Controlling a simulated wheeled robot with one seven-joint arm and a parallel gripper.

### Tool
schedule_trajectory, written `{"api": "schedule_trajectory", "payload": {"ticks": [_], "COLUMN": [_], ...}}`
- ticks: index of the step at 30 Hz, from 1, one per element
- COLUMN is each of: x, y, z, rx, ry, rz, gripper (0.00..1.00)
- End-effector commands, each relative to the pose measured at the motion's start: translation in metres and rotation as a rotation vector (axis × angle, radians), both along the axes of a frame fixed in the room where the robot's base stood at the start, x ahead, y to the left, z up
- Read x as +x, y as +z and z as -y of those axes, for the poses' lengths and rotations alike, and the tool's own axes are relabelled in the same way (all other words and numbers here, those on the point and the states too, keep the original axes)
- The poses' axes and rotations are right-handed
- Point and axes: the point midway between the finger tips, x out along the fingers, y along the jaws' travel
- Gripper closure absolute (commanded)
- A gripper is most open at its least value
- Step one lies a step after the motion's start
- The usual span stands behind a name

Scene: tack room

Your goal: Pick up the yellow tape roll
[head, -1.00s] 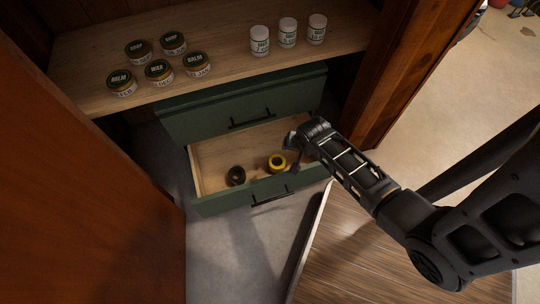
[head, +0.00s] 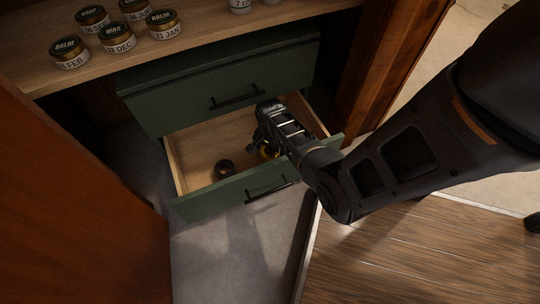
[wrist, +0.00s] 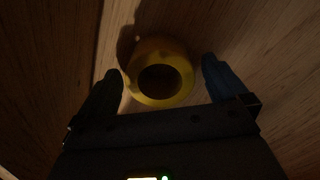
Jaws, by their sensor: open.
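The yellow tape roll (wrist: 182,88) lies in the open lower drawer (head: 205,139). In the wrist view it sits between and slightly beyond the two fingertips of my gripper (wrist: 161,80), with a gap to each finger. My gripper is open and holds nothing. In the head view my gripper and arm hide most of the yellow tape roll (head: 267,152), and only a small part of it shows. A black tape roll (head: 224,169) lies in the same drawer, left of the yellow one.
The green drawer front (head: 235,189) stands pulled out, with a closed drawer (head: 215,80) above. Several labelled jars (head: 117,38) stand on the wooden shelf over it. A brown door panel (head: 75,200) borders the left side. Grey floor lies in front.

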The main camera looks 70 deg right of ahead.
Motion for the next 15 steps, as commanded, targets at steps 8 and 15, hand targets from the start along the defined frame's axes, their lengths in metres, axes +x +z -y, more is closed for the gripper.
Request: {"api": "schedule_trajectory", "payload": {"ticks": [8,15], "x": [0.0001,0.0001], "y": [0.0012,0.0012], "z": [0.0001,0.0001], "rx": [-0.001,-0.001], "ry": [0.001,0.001], "rz": [0.001,0.001], "gripper": [0.11,0.34]}}
